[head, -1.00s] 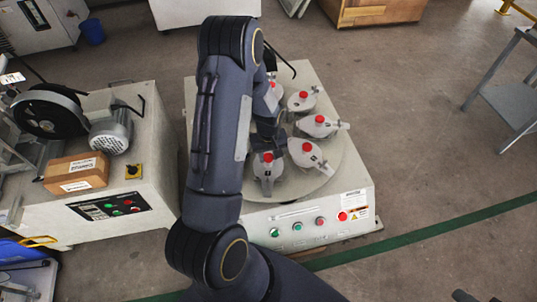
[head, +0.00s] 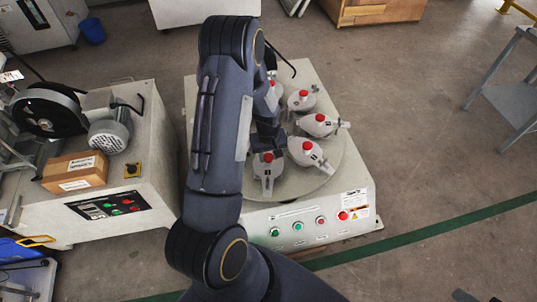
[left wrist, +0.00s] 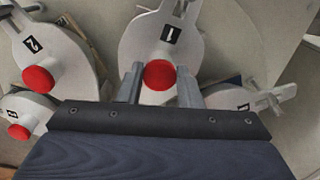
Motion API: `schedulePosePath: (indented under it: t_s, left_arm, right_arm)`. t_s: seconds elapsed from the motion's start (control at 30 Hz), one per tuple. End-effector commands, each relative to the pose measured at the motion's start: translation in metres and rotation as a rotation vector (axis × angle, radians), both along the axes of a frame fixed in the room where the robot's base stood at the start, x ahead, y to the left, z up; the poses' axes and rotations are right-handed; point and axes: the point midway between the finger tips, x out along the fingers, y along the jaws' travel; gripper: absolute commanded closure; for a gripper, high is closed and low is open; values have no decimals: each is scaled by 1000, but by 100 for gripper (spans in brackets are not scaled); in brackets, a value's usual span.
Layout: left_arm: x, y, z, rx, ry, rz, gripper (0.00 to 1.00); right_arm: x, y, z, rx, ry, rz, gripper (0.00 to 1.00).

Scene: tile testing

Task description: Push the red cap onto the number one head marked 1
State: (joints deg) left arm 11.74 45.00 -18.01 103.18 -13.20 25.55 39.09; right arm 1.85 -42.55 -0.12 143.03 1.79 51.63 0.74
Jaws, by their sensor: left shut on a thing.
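The head marked 1 (left wrist: 172,36) is a pale grey rounded body with a black label. It fills the upper middle of the left wrist view. Its red cap (left wrist: 159,75) sits at the near end of the head, between the fingers of my left gripper (left wrist: 160,88), which is shut on the cap. How deeply the cap is seated cannot be told. In the head view my left gripper (head: 268,142) is just behind a front head (head: 268,178) with a red cap (head: 267,157); my arm hides part of the gripper. My right gripper does not show.
Other grey heads with red caps stand around the round plate (head: 315,188), including one marked 2 (left wrist: 33,48). The machine's front panel has buttons (head: 298,226). A bench with a motor (head: 109,136) and a cardboard box (head: 75,170) stands at left. Floor is free at right.

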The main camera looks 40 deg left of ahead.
Motion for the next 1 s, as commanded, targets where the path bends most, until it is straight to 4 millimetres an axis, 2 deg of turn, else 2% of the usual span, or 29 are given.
schedulePosePath:
  t_s: [0.2, 0.23, 0.4, 0.6, 0.77, 1.0]
  left_arm:
    - [0, 0, 0, 0, 0, 0, 88]
    - [0, 0, 0, 0, 0, 0, 65]
    - [0, 0, 0, 0, 0, 0, 43]
    - [0, 0, 0, 0, 0, 0, 42]
    - [0, 0, 0, 0, 0, 0, 21]
    - [0, 0, 0, 0, 0, 0, 20]
  right_arm:
    - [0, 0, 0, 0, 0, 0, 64]
    - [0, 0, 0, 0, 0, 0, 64]
    - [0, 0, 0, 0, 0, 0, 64]
    - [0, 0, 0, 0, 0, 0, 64]
    - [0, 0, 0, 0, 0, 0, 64]
    - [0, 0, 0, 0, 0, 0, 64]
